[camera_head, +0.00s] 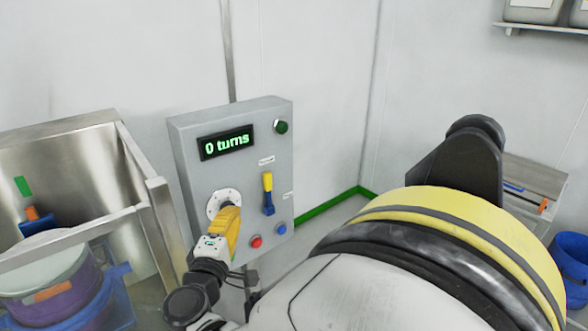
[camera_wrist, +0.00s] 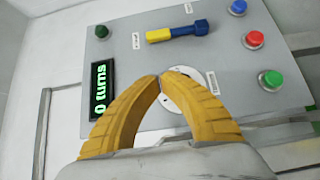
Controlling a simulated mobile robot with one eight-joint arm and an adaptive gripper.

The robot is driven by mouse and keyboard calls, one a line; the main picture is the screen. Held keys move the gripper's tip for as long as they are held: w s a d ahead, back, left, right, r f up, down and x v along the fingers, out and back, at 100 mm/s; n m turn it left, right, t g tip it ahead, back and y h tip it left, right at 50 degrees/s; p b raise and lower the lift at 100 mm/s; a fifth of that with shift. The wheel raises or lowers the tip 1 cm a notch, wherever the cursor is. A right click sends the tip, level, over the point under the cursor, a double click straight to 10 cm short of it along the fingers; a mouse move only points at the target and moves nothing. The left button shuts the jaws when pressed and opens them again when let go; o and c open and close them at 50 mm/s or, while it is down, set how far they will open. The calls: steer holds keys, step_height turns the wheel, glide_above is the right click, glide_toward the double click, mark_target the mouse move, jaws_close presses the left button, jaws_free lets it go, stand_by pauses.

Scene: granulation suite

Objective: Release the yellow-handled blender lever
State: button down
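The lever (camera_head: 267,195) is on the grey control panel (camera_head: 250,125), with its yellow handle up and its blue part below. It also shows in the wrist view (camera_wrist: 180,31), lying sideways there. My gripper (camera_head: 232,212) is in front of the white dial (camera_head: 214,203), left of and below the lever and apart from it. In the wrist view, the yellow fingertips (camera_wrist: 161,77) meet over the dial (camera_wrist: 190,103). I cannot see whether a knob is pinched between them. The display (camera_head: 226,143) reads "0 turns".
A red button (camera_head: 256,242) and a blue button (camera_head: 279,230) sit below the lever. A green button (camera_wrist: 270,79) shows in the wrist view. A green lamp (camera_head: 281,127) is above the lever. A steel-framed station with a drum (camera_head: 45,280) stands left.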

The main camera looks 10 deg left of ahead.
steer(key=b, duration=0.3)
glide_toward(262, 179)
steer(key=w+a, duration=0.3)
steer(key=shift+w+a, duration=0.3)
steer(key=shift+w+d+b, duration=0.5)
steer(key=shift+w+d, duration=0.75)
steer(key=shift+w, duration=0.2)
steer(key=shift+r, duration=0.1)
steer(key=shift+w+d+r+m+g+p, duration=0.15)
steer(key=shift+w+d+m+g+p, duration=0.15)
steer(key=shift+p, duration=0.2)
